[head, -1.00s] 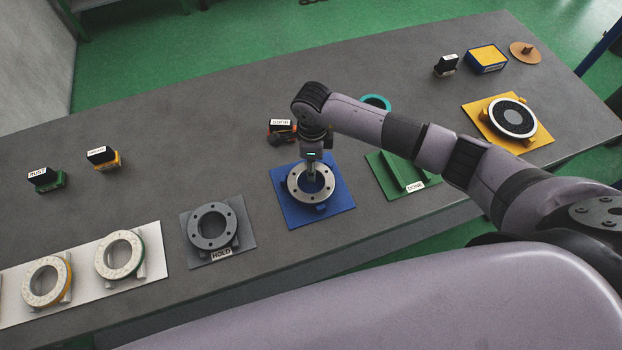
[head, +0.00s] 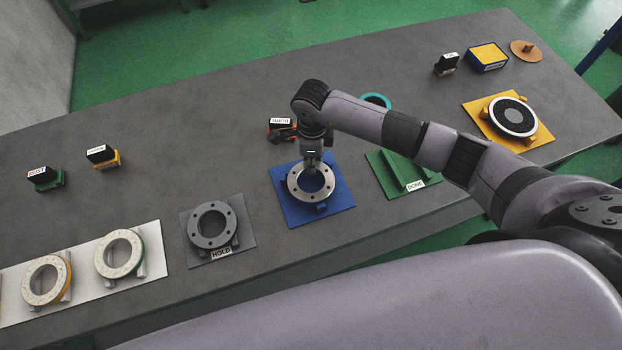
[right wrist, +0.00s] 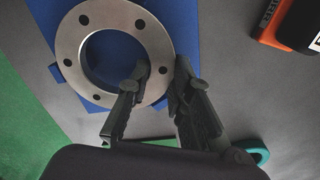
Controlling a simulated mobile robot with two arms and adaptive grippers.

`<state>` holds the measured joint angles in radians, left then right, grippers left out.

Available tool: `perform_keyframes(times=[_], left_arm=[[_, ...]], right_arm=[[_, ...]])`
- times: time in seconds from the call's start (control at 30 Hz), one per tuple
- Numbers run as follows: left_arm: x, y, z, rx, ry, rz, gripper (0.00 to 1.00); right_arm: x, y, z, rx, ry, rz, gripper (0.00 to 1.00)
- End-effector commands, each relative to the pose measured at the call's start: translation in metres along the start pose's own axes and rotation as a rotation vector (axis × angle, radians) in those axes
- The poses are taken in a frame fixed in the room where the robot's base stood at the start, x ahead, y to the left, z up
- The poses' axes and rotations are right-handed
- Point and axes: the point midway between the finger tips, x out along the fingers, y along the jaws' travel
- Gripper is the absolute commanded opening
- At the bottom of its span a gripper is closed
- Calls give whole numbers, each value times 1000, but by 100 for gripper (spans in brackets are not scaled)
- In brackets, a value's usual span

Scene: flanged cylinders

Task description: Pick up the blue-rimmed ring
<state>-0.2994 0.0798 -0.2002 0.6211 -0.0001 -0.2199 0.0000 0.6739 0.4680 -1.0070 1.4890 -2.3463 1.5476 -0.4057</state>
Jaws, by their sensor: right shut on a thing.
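A silver flanged ring (head: 295,194) with dark bolt holes is at the blue mat (head: 338,203) in the middle of the table. The right wrist view shows the ring (right wrist: 72,50) close up, with blue below it; I cannot clearly tell its rim colour from the mat. My right gripper (head: 312,168) is shut on the ring's wall, one finger inside the bore and one outside. The fingers also show in the right wrist view (right wrist: 162,74). I cannot tell whether the ring is clear of its support. My left gripper is not in view.
Left of it are a grey ring (head: 195,227) on the HOLD mat (head: 188,251) and pale rings, yellow-rimmed (head: 34,287) and green-rimmed (head: 108,262), on a white board (head: 158,257). Right are the green DONE fixture (head: 388,178) and a ring (head: 497,128) on a yellow mat (head: 482,108). An orange-black block (head: 279,134) stands behind.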

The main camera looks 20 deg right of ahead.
Motion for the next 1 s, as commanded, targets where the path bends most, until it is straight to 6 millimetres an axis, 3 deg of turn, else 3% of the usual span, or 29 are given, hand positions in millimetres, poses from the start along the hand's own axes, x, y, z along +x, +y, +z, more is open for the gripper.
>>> perform_keyframes(times=[0.73, 1.0], left_arm=[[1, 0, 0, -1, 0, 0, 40], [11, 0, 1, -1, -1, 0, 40]], right_arm=[[-1, 4, 2, -4, -2, 10, 0], [-29, 2, 2, -6, -4, 3, 0]])
